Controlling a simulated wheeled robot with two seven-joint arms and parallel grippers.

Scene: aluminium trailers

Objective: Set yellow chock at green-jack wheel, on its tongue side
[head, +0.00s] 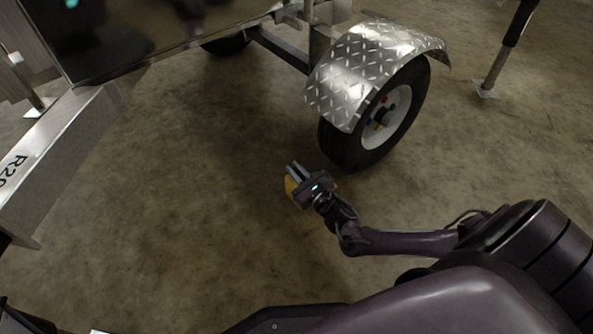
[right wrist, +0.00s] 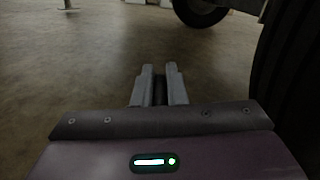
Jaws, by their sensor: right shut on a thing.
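The yellow chock (head: 291,190) shows in the head view, partly hidden behind my right gripper (head: 296,172). My right gripper is shut on it, just left of and below the near trailer wheel (head: 349,150), with a small gap to the tyre. I cannot tell whether the chock touches the floor. The wheel has a black tyre, a white rim and a diamond-plate fender (head: 370,58). In the right wrist view the gripper's fingers (right wrist: 160,72) are close together, the chock cannot be made out, and the dark tyre (right wrist: 290,85) fills the right edge. No green shows on any jack.
A metal beam (head: 58,150) with lettering runs along the left. A dark leg (head: 513,30) on a metal foot (head: 487,90) stands at the upper right. Another wheel (head: 226,44) sits under the trailer body. The concrete floor (head: 190,200) left of the gripper is clear.

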